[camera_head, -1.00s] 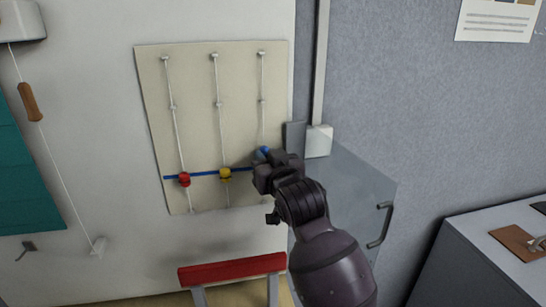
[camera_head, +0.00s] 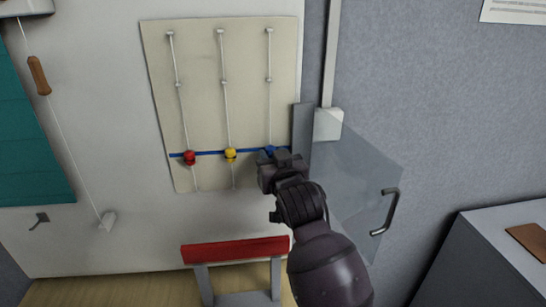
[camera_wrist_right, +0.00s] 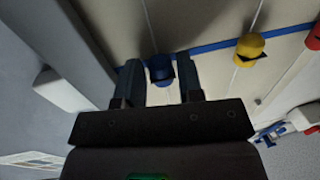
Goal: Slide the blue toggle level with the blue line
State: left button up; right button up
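The blue toggle (camera_head: 270,150) sits on the right-hand cord of the beige board, partly hidden by my right gripper (camera_head: 281,160). It looks about level with the blue line (camera_head: 210,153). In the right wrist view the blue toggle (camera_wrist_right: 160,69) lies between the fingertips of my right gripper (camera_wrist_right: 160,78), with a narrow gap seen on each side. The fingers are apart. The blue line (camera_wrist_right: 215,46) runs from the toggle towards the yellow one. My left gripper is in neither view.
A red toggle (camera_head: 190,158) and a yellow toggle (camera_head: 230,155) sit on the other cords at the line. A clear panel with a handle (camera_head: 386,212) stands right of the board (camera_head: 205,90). A red-topped stand (camera_head: 235,249) is below.

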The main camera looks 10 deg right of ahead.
jog(key=shift+o, duration=1.3)
jog(key=shift+s, duration=0.1)
jog(key=s+d+b, duration=0.1)
jog(key=s, duration=0.9)
jog(key=shift+s+d, duration=0.25)
jog(key=shift+d, duration=0.1)
